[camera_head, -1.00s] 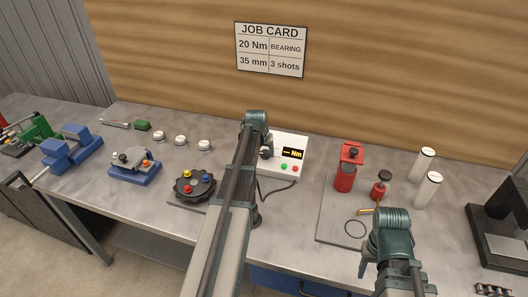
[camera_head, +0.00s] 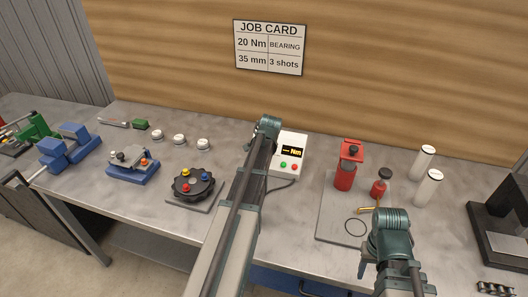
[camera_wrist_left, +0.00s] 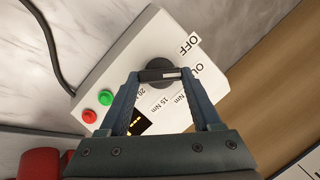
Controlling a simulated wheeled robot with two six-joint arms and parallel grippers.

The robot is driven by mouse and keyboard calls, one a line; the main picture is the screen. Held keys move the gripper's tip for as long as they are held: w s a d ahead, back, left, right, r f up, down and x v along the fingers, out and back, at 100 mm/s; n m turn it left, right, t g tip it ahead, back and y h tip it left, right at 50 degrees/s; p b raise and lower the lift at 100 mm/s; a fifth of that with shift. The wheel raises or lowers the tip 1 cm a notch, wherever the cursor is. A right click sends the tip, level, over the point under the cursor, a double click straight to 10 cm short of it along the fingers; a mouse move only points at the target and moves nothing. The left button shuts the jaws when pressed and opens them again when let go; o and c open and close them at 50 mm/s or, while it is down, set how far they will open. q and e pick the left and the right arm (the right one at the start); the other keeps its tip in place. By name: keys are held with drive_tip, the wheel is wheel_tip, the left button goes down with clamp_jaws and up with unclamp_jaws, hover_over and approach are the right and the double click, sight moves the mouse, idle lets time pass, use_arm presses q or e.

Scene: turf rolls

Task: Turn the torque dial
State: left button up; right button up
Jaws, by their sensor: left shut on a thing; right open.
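The torque dial (camera_wrist_left: 160,71) is a dark round knob with a grip bar across it, on a white control box (camera_head: 287,172). My left gripper (camera_wrist_left: 160,76) is shut on the dial's bar, one finger at each end. Labels around the dial read OFF, 15 Nm and partly hidden 20 Nm. The box's display (camera_head: 292,151) shows dashes and Nm, with a green button (camera_head: 283,164) and a red button (camera_head: 295,166) below. In the head view my left arm hides the dial. My right gripper (camera_head: 368,245) is open and empty at the grey plate's front right.
A job card (camera_head: 269,47) on the wall reads 20 Nm, bearing, 35 mm, 3 shots. A black round fixture (camera_head: 193,184) stands left of my left arm. A red canister (camera_head: 346,165) and white cylinders (camera_head: 424,160) stand right. A cable (camera_head: 283,187) runs from the box.

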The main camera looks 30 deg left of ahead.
use_arm(q)
drive_tip(key=m, duration=0.2)
drive_tip(key=m+y+b, duration=0.1)
drive_tip(key=m, duration=0.1)
drive_tip(key=m+t+b, duration=0.1)
drive_tip(key=m, duration=0.1)
drive_tip(key=shift+s+d+f+y, duration=0.25)
drive_tip(key=shift+f+y, duration=0.1)
drive_tip(key=shift+y, duration=0.05)
use_arm(e)
wheel_tip(320, 180, down, 3)
drive_tip(key=shift+r, duration=0.1)
use_arm(q)
drive_tip(key=shift+m+t+y+b, duration=0.3)
drive_tip(key=shift+m+t+b, duration=0.6)
drive_tip(key=shift+m, duration=1)
use_arm(e)
drive_tip(key=shift+f, duration=0.9)
use_arm(q)
drive_tip(key=o, duration=1.4)
drive_tip(key=shift+r, duration=0.1)
drive_tip(key=shift+p+v, duration=4.5)
drive_tip(key=shift+v, duration=2.4)
use_arm(e)
wheel_tip(320, 180, up, 10)
drive_tip(key=shift+f, duration=0.25)
use_arm(q)
drive_tip(key=shift+w+d, duration=0.1)
drive_tip(key=shift+w, duration=0.05)
